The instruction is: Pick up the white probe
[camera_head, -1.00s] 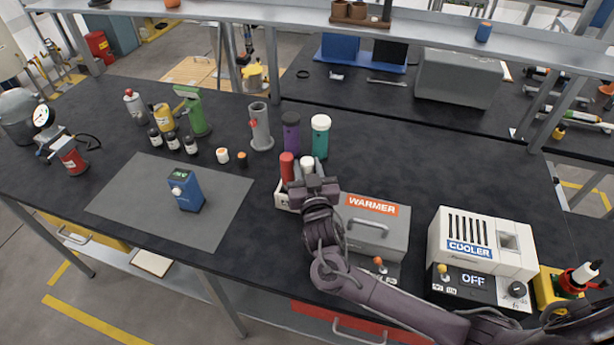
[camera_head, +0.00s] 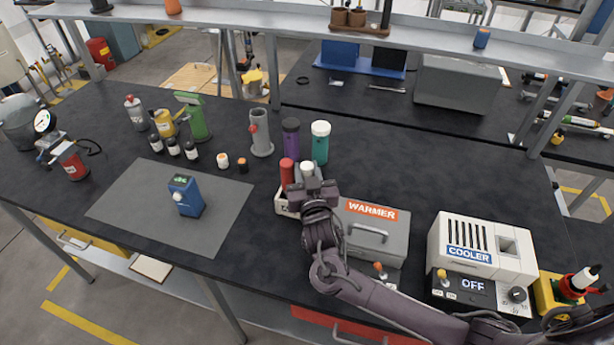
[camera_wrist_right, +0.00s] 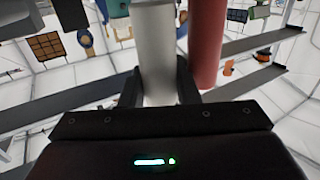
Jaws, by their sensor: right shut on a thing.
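The white probe (camera_head: 307,167) stands upright at the small pale holder (camera_head: 284,207), its white top showing above my right gripper (camera_head: 318,190). The gripper is shut on it. In the right wrist view the pale shaft of the probe (camera_wrist_right: 157,50) runs between the two fingers of the right gripper (camera_wrist_right: 159,88). A red probe (camera_head: 287,172) stands just left of the white one and also shows close by in the wrist view (camera_wrist_right: 207,45). The gripper hides the lower part of the white probe and part of the holder. My left gripper is out of view.
A grey warmer box (camera_head: 378,240) stands right of the holder, with a white cooler (camera_head: 487,245) farther right. Purple (camera_head: 291,140) and teal (camera_head: 320,145) bottles stand behind. A blue device (camera_head: 186,197) sits on a grey mat (camera_head: 130,205). The black tabletop behind the warmer is clear.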

